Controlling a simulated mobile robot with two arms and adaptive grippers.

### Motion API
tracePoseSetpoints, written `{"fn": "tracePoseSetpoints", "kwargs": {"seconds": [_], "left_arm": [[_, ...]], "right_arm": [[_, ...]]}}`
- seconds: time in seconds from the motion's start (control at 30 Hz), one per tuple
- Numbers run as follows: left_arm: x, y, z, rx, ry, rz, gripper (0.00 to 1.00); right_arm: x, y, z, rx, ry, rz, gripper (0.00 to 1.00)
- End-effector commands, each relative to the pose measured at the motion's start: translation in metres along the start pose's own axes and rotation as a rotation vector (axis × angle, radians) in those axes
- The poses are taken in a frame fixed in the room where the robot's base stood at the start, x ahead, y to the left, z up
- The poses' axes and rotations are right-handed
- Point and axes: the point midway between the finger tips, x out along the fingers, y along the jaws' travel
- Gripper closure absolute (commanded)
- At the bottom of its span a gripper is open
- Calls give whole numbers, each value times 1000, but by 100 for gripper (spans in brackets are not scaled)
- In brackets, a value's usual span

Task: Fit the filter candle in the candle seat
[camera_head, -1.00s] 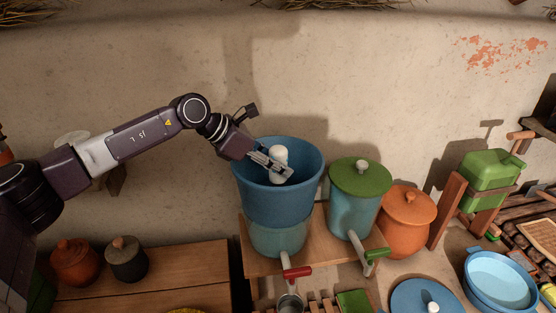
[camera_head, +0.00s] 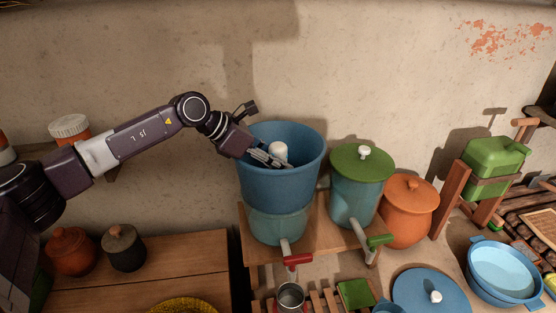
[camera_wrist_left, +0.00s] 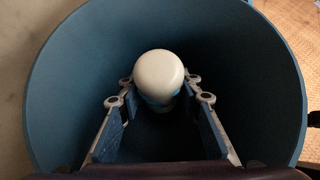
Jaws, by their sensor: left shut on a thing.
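The white filter candle (camera_head: 278,151) stands upright inside the tall blue bucket (camera_head: 283,187), with its rounded top showing near the rim. My left gripper (camera_head: 272,160) reaches down into the bucket from the left and is shut on the candle. In the left wrist view the candle (camera_wrist_left: 158,78) sits between the two finger pads, with a bluish band below its white top. The candle's lower end and the candle seat are hidden inside the dark bucket. My right gripper is not in view.
The bucket stands on a teal lower vessel with a red-handled tap (camera_head: 297,260) on a wooden stand. A green-lidded vessel (camera_head: 362,165) and an orange pot (camera_head: 409,210) stand close on the right. A blue lid (camera_head: 412,288) and blue pan (camera_head: 500,270) lie lower right.

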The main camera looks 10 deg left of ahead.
Motion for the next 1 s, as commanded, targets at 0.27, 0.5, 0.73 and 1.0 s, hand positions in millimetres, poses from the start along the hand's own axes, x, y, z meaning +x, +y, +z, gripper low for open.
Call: {"fn": "tracePoseSetpoints", "kwargs": {"seconds": [0.27,0.5,0.73,1.0], "left_arm": [[7,-5,-12,-1,21,-13,59],[7,-5,-12,0,22,-14,47],[6,-5,-10,0,24,-15,47],[-7,-4,5,0,19,-12,47]], "right_arm": [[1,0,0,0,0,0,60],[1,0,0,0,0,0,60],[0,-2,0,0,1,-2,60],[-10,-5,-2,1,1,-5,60]]}}
